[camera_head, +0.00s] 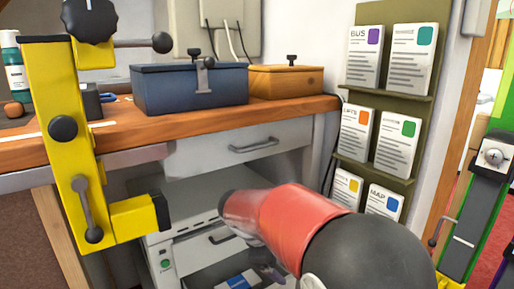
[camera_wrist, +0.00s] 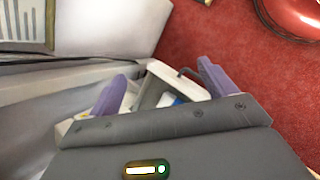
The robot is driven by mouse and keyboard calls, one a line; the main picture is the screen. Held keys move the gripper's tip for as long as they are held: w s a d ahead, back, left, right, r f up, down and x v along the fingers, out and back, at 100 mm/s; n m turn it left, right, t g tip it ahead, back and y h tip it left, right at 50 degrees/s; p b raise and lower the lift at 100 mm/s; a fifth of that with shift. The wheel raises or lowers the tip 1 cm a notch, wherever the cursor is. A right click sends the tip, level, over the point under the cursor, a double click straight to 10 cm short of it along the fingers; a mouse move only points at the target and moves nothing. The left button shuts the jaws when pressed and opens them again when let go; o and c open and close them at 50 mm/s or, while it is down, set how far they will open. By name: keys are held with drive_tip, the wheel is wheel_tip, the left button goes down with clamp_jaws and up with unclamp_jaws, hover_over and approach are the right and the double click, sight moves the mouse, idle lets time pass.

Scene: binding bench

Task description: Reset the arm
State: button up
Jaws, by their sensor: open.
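My arm reaches forward from the bottom right in the head view, and its end is low in front of the bench, mostly hidden behind the red arm link. In the wrist view my gripper (camera_wrist: 165,88) shows two purple fingers set wide apart. Nothing is held between the fingers that I can make out. A white and grey part with a bit of blue shows behind the gap; I cannot tell what it is.
A wooden bench (camera_head: 145,133) holds a blue box (camera_head: 190,92) and an orange box (camera_head: 286,82). A yellow clamp frame (camera_head: 65,120) stands at left. A leaflet rack (camera_head: 377,168) hangs on the wall. A white machine (camera_head: 185,218) sits below. Red floor (camera_wrist: 215,45) shows in the wrist view.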

drive_tip(key=s+d+r+m+t+y, duration=0.1)
drive_tip(key=s+d+r+m+y, duration=0.1)
drive_tip(key=s, duration=0.5)
drive_tip(key=s+d+r+m+t+y+p, duration=0.1)
drive_tip(key=s+d+r+m+y, duration=0.1)
drive_tip(key=s+m, duration=0.5)
drive_tip(key=s+d+r+m+t+y+p, duration=0.1)
drive_tip(key=s+d+r+m+y, duration=0.1)
drive_tip(key=s+d+m, duration=0.3)
drive_tip(key=shift+s+d+r, duration=0.15)
drive_tip(key=shift+s+r, duration=0.65)
drive_tip(key=shift+s, duration=1.4)
